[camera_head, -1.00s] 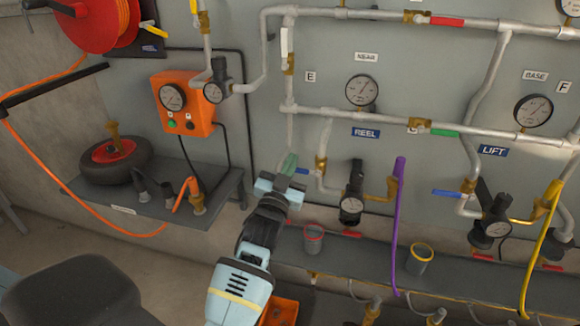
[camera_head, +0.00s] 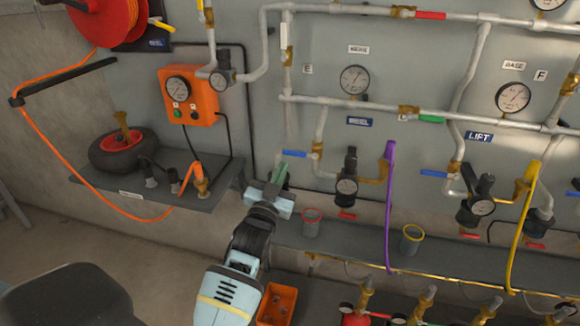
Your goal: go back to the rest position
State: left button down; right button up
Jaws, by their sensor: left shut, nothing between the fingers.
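My left gripper (camera_head: 278,176) is in the lower middle of the head view, at the end of my light blue and black arm. Its greenish fingers are shut with nothing between them. My right gripper is not in view.
A grey shelf (camera_head: 350,240) with two grey cups, one red-rimmed (camera_head: 312,222) and one yellow-rimmed (camera_head: 411,239), runs to the right. A left shelf (camera_head: 150,200) carries a wheel (camera_head: 122,151). An orange bin (camera_head: 277,304) is below. Purple (camera_head: 388,205) and yellow (camera_head: 522,225) hoses hang right.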

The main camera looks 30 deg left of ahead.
pick_arm(q)
jog(key=shift+w, duration=0.1)
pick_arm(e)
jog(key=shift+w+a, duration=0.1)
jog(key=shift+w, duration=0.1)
